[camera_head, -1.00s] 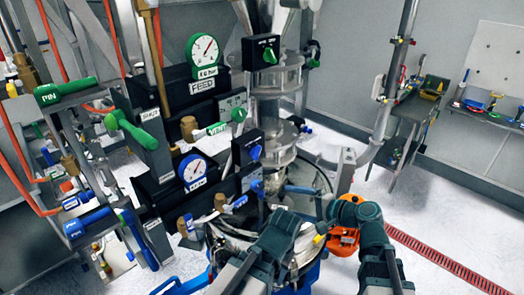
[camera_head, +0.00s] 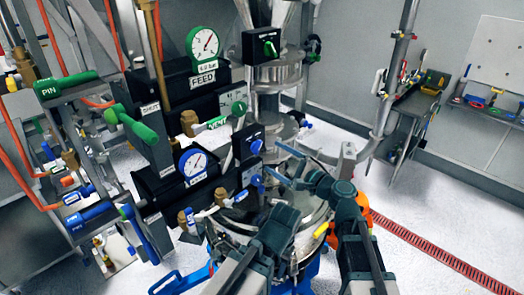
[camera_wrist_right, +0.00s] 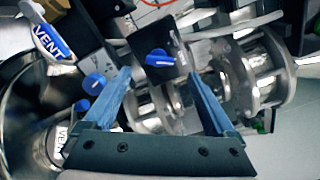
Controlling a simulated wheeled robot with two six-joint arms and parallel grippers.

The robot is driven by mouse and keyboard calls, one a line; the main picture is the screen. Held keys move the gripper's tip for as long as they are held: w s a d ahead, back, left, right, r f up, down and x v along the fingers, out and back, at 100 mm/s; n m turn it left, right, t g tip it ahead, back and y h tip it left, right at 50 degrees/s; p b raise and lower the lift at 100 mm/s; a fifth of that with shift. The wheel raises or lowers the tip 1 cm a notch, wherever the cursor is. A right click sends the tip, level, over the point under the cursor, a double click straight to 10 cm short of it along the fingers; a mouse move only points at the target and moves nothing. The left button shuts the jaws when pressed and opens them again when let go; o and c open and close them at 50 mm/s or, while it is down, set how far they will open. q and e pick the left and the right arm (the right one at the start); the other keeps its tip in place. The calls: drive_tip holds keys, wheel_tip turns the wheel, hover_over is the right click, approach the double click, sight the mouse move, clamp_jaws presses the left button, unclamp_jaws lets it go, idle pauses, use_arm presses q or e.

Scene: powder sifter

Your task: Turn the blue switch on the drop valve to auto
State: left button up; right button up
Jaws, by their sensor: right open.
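The blue switch (camera_head: 256,147) is a small round knob on a black box (camera_head: 244,136) left of the steel column. In the right wrist view the blue switch (camera_wrist_right: 160,58) shows on its black box face, ahead of and between the fingertips. My right gripper (camera_head: 279,163) is open and empty, reaching left toward the box from the right. In the wrist view its two blue-grey fingers (camera_wrist_right: 160,74) stand wide apart, and no contact shows. My left arm (camera_head: 272,235) comes up from the bottom; its fingers cannot be made out.
A second blue knob (camera_head: 257,181) sits just below the switch, close to my right fingers. A steel drum (camera_head: 235,228) stands below. The floor at right (camera_head: 440,215) is clear.

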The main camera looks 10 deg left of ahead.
sight(259, 148)
drive_tip(key=x, duration=0.6)
drive_tip(key=shift+w+a, duration=0.15)
drive_tip(key=shift+a, duration=0.05)
drive_tip(key=shift+c, duration=0.2)
